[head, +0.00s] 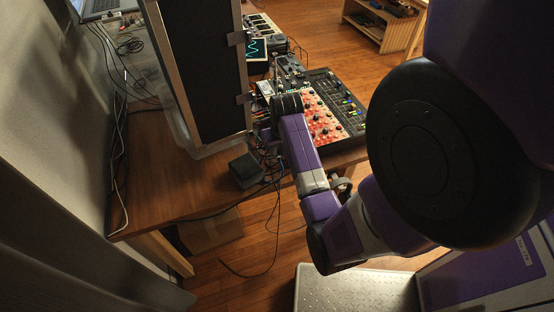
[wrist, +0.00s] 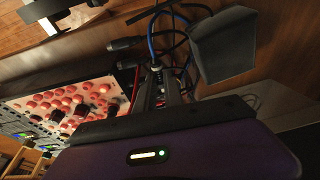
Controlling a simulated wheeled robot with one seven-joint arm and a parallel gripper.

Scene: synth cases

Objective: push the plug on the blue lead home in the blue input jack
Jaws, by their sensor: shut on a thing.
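The blue lead (wrist: 151,38) shows in the wrist view, curving down to my gripper (wrist: 157,74). My gripper is shut where the lead's end meets the fingers, and the plug itself is mostly hidden between them. In the head view my gripper (head: 262,136) is beside the left edge of the red-panelled unit, partly hidden by my arm. I cannot make out the blue input jack in either view. I cannot tell how the plug stands to any jack.
A dark angular box (head: 245,171) is close by and shows large in the wrist view (wrist: 222,50). Black plugs (wrist: 122,44) and a red lead (wrist: 136,80) crowd the fingers. The red-panelled unit (head: 322,118) lies right, a tall dark panel (head: 205,70) left.

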